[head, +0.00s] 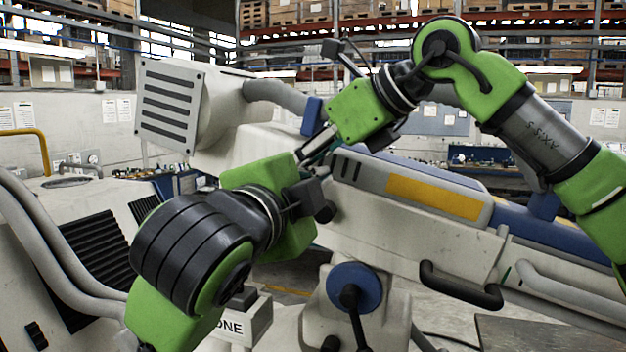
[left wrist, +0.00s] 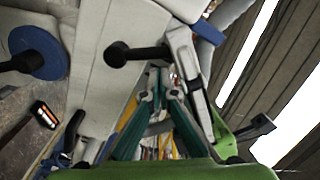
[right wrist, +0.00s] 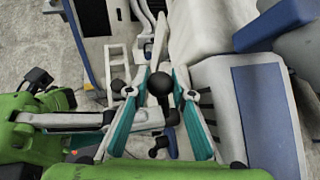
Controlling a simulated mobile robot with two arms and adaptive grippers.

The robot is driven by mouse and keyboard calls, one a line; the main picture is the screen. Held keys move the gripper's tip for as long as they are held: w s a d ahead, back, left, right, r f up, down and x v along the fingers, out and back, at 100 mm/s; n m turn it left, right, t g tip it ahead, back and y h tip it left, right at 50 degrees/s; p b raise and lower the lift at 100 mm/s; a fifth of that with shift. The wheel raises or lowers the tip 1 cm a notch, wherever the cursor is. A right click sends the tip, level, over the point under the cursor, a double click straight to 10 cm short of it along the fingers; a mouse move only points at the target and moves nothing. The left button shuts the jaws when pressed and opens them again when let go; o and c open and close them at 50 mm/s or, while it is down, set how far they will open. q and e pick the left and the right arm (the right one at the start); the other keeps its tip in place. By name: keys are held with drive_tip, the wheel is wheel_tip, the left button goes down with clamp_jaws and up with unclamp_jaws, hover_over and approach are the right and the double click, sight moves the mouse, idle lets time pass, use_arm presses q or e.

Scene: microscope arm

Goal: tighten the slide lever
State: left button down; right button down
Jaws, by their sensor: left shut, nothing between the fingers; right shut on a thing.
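The slide lever (right wrist: 160,84) is a black rod with a ball end. In the right wrist view it lies between the teal-sided fingers of my right gripper (right wrist: 152,62), which is shut on it. In the left wrist view the black ball and rod (left wrist: 120,54) stand out from the pale microscope arm, just beyond my left gripper (left wrist: 158,72). That gripper is shut and empty, close beside the lever and the right fingers.
The pale microscope arm (head: 370,230) with a yellow-marked cover (head: 433,197) spans the middle. A blue hub (head: 355,288) with a black handle is below. A vented box head (head: 170,105) stands at upper left, and a black grab handle (head: 460,287) at right. The two grippers are crowded together.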

use_arm(q)
drive_tip(key=shift+w+a+f, duration=0.15)
drive_tip(key=shift+w+a, duration=0.05)
drive_tip(key=shift+a, duration=0.15)
drive_tip(key=shift+a, duration=0.1)
